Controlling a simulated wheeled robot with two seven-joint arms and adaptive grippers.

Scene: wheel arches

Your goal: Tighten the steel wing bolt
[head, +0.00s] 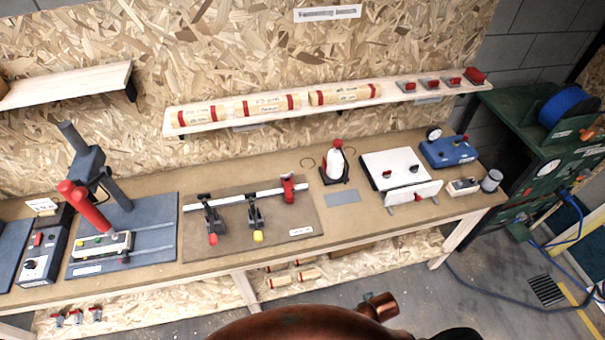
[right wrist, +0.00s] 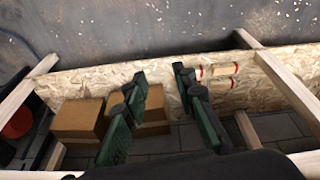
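I cannot pick out a steel wing bolt for certain in either view. The workbench (head: 150,268) runs across the head view. On it, a brown board (head: 285,243) carries a pale rail (head: 232,197) with a red-tipped clamp (head: 210,222), a yellow-tipped clamp (head: 256,220) and a red block (head: 288,188). My right gripper (right wrist: 160,76) shows in the right wrist view. Its two green-padded fingers stand apart with nothing between them. It does not show in the head view. My left gripper is in neither view.
A lever press (head: 88,205) stands at the bench's left. A white bottle (head: 337,163), a white panel (head: 378,160) and a blue device (head: 448,152) stand at the right. A shelf (head: 225,122) holds rolls. Cardboard boxes (right wrist: 77,118) lie below the fingers in the wrist view.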

